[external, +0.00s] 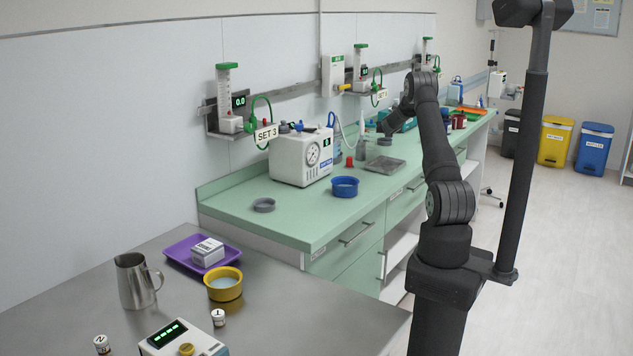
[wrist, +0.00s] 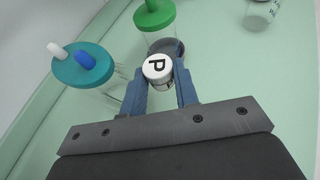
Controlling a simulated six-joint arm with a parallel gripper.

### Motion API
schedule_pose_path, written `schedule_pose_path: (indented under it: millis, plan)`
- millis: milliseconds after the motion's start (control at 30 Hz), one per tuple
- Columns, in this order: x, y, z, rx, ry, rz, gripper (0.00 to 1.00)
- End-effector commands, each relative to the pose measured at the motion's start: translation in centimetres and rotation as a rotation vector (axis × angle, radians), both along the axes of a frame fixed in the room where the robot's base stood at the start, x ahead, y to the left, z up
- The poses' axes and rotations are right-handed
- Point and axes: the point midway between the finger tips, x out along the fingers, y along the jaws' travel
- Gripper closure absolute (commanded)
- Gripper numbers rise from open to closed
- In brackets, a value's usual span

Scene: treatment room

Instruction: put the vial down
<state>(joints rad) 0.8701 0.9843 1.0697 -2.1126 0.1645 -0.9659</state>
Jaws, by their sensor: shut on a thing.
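In the external view my gripper (external: 372,128) is low over the far part of the green counter, and the vial is too small to make out there.
In the wrist view a small grey dish (wrist: 178,46) lies just beyond the vial. A green-lidded jar (wrist: 155,14) is beyond, and a teal-lidded clear jar (wrist: 84,66) is to the left.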

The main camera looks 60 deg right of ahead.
Motion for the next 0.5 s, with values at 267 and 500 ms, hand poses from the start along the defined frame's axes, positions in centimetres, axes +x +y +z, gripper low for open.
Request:
schedule_pose_path:
  millis: [267, 500]
  plan:
    - [0.0, 0.0, -3.1, 0.002, 0.002, 0.000, 0.97]
    - [0.0, 0.0, -4.9, 0.001, 0.002, 0.000, 0.97]
